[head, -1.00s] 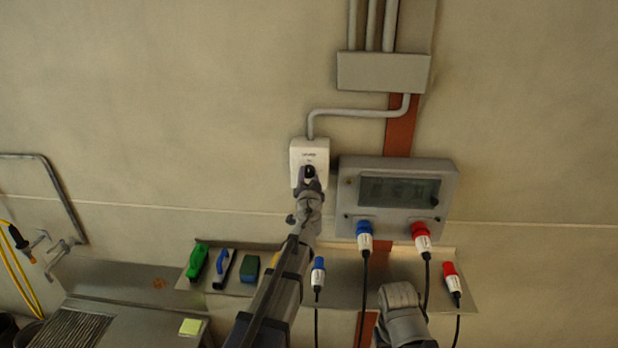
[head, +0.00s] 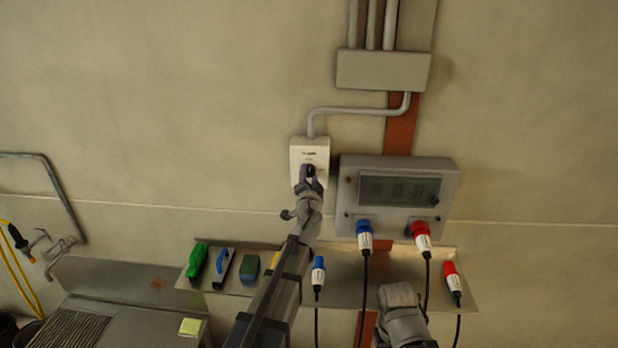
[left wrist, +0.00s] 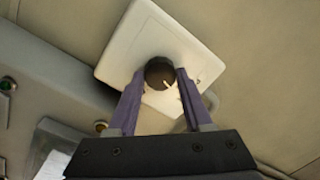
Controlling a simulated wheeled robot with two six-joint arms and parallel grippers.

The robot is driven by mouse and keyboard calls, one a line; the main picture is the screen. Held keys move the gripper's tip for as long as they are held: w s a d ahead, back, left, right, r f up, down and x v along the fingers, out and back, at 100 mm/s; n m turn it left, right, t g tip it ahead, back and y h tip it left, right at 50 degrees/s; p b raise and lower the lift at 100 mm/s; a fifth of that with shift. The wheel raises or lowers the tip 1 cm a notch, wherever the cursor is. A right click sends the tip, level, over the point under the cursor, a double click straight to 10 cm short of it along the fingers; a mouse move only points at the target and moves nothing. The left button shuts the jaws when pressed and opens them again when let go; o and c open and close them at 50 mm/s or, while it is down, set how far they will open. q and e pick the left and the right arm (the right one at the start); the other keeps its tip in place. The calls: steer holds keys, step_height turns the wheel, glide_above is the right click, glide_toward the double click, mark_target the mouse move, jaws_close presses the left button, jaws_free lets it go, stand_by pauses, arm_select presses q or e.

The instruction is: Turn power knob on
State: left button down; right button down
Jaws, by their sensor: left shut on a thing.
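The power knob (left wrist: 159,73) is a round black dial with a light pointer mark, on a white wall box (head: 309,155). The box also shows in the left wrist view (left wrist: 147,32). My left gripper (head: 308,176) reaches up to the box and covers most of the knob in the head view. In the left wrist view its two purple fingers (left wrist: 160,88) stand on either side of the knob, shut on it. My right arm shows at the bottom of the head view, but its fingertips cannot be made out.
A grey panel (head: 440,172) with a dark window is right of the box, with blue (head: 364,238) and red (head: 422,236) plugs below. A metal shelf (head: 340,285) holds several tools and loose plugs. A conduit (head: 350,111) runs above the box.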

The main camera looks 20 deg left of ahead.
arm_select(q)
steer(key=m, duration=0.3)
steer(key=shift+m+t, duration=0.3)
steer(key=shift+m, duration=0.1)
steer(key=m+b, duration=0.1)
steer(key=m, duration=0.2)
steer(key=shift+f+m, duration=0.1)
steer(key=shift+m, duration=0.3)
steer(key=m, duration=0.4)
steer(key=shift+h, duration=0.4)
steer(key=shift+a+m+t+h, duration=0.1)
steer(key=shift+m+t+h, duration=0.2)
steer(key=shift+m, duration=2)
steer(key=shift+c, duration=1.6)
jaws_free()
